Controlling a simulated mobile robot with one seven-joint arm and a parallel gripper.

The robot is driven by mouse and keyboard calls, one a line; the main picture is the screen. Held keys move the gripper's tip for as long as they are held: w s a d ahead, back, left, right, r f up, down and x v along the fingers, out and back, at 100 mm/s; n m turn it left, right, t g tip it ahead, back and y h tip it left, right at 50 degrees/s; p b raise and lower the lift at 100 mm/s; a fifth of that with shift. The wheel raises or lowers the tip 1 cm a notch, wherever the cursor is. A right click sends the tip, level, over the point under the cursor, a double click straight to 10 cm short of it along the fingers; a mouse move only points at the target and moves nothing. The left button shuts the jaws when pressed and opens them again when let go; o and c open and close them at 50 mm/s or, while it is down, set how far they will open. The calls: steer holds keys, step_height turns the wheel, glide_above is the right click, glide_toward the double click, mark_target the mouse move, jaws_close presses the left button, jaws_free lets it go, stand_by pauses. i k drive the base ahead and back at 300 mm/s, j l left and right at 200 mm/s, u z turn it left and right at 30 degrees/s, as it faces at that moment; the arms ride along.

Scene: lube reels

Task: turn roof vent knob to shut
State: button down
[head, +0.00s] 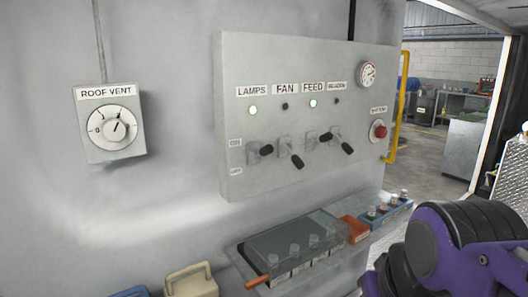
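The roof vent knob (121,128) is on the round white dial (103,118) of a small grey box (125,153) on the wall, at the left of the head view. The box carries a ROOF VENT label (106,92). The knob's pointer seems to point upward, slightly right; the dial's small marks are hard to read, with what looks like a 0 at its left. Nothing touches the knob. A purple and black part of my arm is at the lower right, well away from the box. My gripper is not in view.
A grey panel (210,190) right of the vent box has several black-handled levers, lamps, a gauge (367,74) and a red button (379,131). Below are a clear-lidded case (300,245) and a beige case (190,280). The wall around the vent box is clear.

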mark_target(113, 130)
steer(key=u, duration=1.4)
